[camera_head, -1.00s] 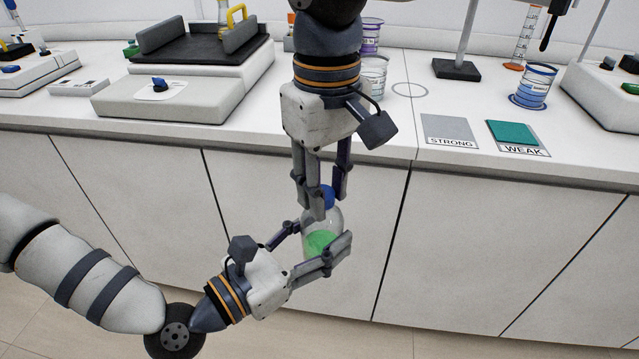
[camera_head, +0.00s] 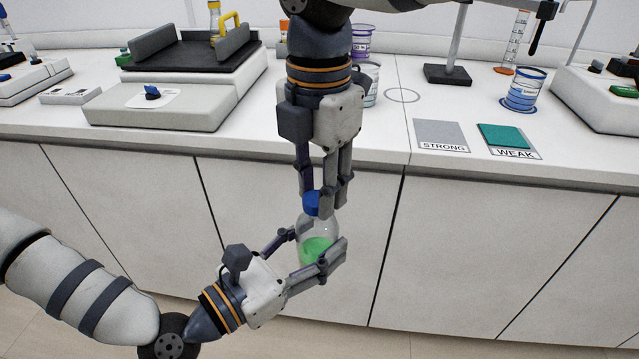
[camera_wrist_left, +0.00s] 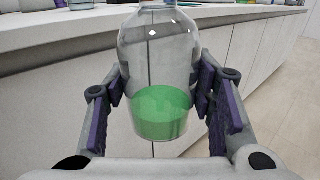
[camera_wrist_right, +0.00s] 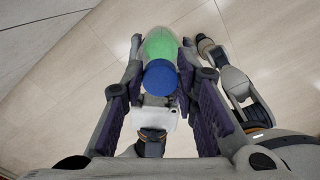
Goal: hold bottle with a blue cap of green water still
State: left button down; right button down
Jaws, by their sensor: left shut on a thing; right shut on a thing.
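The clear bottle (camera_head: 318,230) with green water (camera_head: 316,250) is held in front of the bench. My left gripper (camera_head: 312,246) is shut on its body from the lower left. The left wrist view shows the bottle (camera_wrist_left: 158,60) between the two fingers, green liquid (camera_wrist_left: 160,112) in its lower part. The blue cap (camera_head: 311,203) is at the bottle's top. My right gripper (camera_head: 322,196) points down from above and is shut on the cap, which also shows between its fingers in the right wrist view (camera_wrist_right: 160,78). I cannot tell whether the cap is loose.
The white bench (camera_head: 390,140) behind holds a STRONG grey pad (camera_head: 440,133), a WEAK pad with a green square (camera_head: 506,137), a blue-labelled beaker (camera_head: 524,90), a stand (camera_head: 447,74) and a shaker (camera_head: 190,75). Cabinet fronts (camera_head: 480,240) lie behind the grippers.

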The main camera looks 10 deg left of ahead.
jog(key=shift+r, duration=0.15)
jog(key=shift+r, duration=1)
